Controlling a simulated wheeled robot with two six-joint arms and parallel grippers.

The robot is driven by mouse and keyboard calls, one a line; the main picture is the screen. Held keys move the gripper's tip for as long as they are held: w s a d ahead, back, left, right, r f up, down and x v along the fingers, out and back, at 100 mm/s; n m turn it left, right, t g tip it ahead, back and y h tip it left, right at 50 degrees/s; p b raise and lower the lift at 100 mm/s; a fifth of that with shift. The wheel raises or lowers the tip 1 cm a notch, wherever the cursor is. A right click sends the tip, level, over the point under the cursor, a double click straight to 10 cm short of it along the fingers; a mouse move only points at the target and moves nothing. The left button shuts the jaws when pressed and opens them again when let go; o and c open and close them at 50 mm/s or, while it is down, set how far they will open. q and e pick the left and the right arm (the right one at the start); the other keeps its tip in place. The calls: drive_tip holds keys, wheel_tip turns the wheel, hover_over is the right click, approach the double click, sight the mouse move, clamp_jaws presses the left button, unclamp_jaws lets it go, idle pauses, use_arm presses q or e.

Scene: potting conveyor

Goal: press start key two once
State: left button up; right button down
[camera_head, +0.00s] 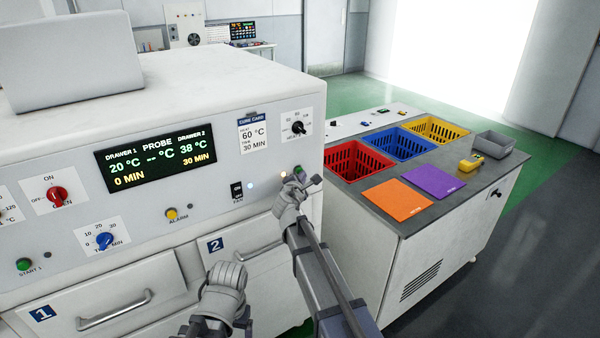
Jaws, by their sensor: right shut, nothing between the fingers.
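A green key (299,171) sits at the right end of the white machine's front panel; its label is hidden by my arm, so I cannot read whether it is start key two. My right gripper (306,181) is shut and empty, right at this key and overlapping its lower edge. I cannot tell whether it touches the key. Another green key (24,264), labelled START 1, is at the far left of the panel.
The display (157,157) reads 20 °C, 0 MIN for drawer 1 and 38 °C, 30 MIN for drawer 2. A cure card (252,133) shows 60 °C, 30 MIN. A bench (452,188) with coloured bins stands at right.

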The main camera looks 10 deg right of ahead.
drive_tip(key=shift+s+d, duration=0.15)
drive_tip(key=shift+s, duration=0.35)
drive_tip(key=shift+s, duration=0.1)
drive_tip(key=s, duration=0.1)
drive_tip(key=s+d, duration=0.1)
drive_tip(key=s, duration=0.2)
drive_tip(key=shift+s+d, duration=0.25)
drive_tip(key=shift+d, duration=0.15)
idle(0.4)
drive_tip(key=s+a+f+m+g+y, duration=0.1)
drive_tip(key=s+a+f+m+g, duration=0.3)
drive_tip(key=s, duration=0.7)
drive_tip(key=s+a+f+m+g+y, duration=0.2)
drive_tip(key=s+a+f+m+g, duration=0.3)
drive_tip(key=s, duration=0.6)
drive_tip(key=s+a+f+m+g+y, duration=0.2)
drive_tip(key=s+a+f+m+g, duration=0.3)
drive_tip(key=s, duration=0.7)
wheel_tip(320, 180, down, 3)
drive_tip(key=shift+a+r+m, duration=0.1)
drive_tip(key=shift+a+m, duration=0.8)
drive_tip(key=shift+a, duration=0.3)
